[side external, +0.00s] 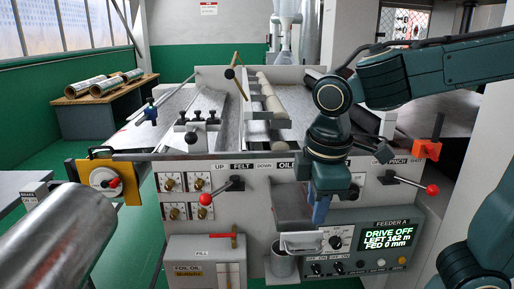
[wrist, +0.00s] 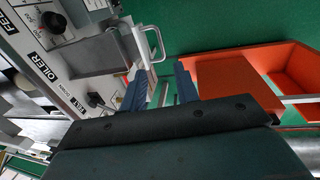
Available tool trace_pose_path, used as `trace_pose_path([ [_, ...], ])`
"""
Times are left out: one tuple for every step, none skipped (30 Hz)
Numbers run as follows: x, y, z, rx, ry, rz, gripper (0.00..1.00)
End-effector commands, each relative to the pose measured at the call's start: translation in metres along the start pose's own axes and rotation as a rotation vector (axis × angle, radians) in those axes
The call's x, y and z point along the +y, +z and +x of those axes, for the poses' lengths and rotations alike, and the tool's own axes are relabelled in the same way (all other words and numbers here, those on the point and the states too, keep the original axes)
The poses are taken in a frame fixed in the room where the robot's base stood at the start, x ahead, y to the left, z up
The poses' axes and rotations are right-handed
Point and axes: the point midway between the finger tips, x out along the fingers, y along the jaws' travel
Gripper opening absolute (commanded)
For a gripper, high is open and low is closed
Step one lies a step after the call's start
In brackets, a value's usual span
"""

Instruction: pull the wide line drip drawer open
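A pale drawer front with a wire-like handle (side external: 303,243) sits low on the machine's front panel, under the OILER label. I take it for the drip drawer, though no label on it is readable. In the wrist view the white handle (wrist: 153,45) stands out from the grey box beside it. My gripper (side external: 320,212) points down just above and right of the handle. In the wrist view its two blue fingers (wrist: 159,74) are apart with nothing between them, and the handle lies just beyond their tips. Contact with it cannot be told.
A metal cup (side external: 283,263) hangs below the drawer front. The FEEDER A box (side external: 375,243) is close on the right. Red-knobbed levers (side external: 206,199) stick out from the panel. In the wrist view, an orange bin (wrist: 300,66) lies to the right over green floor.

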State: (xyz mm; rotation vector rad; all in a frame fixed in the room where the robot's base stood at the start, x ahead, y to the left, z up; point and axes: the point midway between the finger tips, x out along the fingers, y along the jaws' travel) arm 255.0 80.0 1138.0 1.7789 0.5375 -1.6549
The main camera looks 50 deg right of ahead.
Motion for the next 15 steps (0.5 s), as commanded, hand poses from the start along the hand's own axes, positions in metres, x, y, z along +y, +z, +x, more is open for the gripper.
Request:
trace_pose_path([
  [0.0,-0.001,-0.005,0.002,0.001,-0.001,0.31],
  [0.0,-0.001,-0.008,0.003,0.001,-0.001,0.31],
  [0.0,0.0,-0.011,0.002,0.0,0.0,0.31],
  [0.0,0.0,-0.013,0.001,0.0,0.0,0.31],
  [0.0,0.0,-0.014,0.001,-0.001,0.0,0.31],
  [0.0,0.0,-0.015,0.001,-0.001,-0.001,0.31],
  [0.0,0.0,-0.016,0.001,-0.001,-0.001,0.31],
  [0.0,0.0,-0.017,0.001,-0.001,-0.001,0.31],
  [0.0,0.0,-0.017,0.001,-0.001,-0.001,0.31],
  [0.0,0.0,-0.018,0.001,-0.002,-0.001,0.31],
  [0.0,0.0,-0.018,0.0,-0.002,0.0,0.31],
  [0.0,0.0,-0.018,0.0,-0.002,0.0,0.31],
  [0.0,0.0,-0.018,0.0,-0.002,0.0,0.31],
  [0.0,0.0,-0.017,0.0,-0.002,0.0,0.31],
  [0.0,0.0,-0.017,0.0,-0.001,0.0,0.31],
])
